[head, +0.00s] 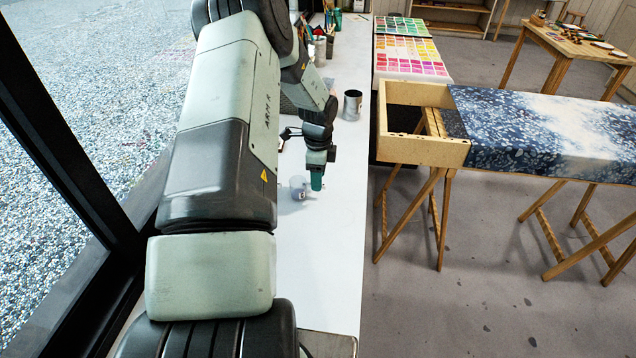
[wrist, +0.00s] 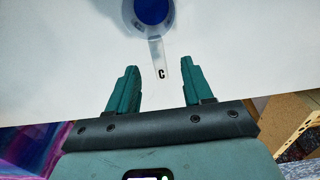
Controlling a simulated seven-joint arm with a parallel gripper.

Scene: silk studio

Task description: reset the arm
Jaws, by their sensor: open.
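My gripper (head: 317,183) hangs over the white table (head: 335,260), its fingers pointing down. A small translucent cup (head: 298,188) stands on the table just left of my gripper in the head view. In the wrist view the cup (wrist: 151,12) holds something blue and is cut off by the top edge. A pale tab marked "C" (wrist: 159,62) extends from the cup toward the gap between my fingertips.
A metal can (head: 352,105) stands farther back on the table, with jars of brushes (head: 320,48) beyond. Colour swatch sheets (head: 408,46) lie to the right. A wooden frame with blue patterned cloth (head: 540,125) stands right of the table. The table's front part is clear.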

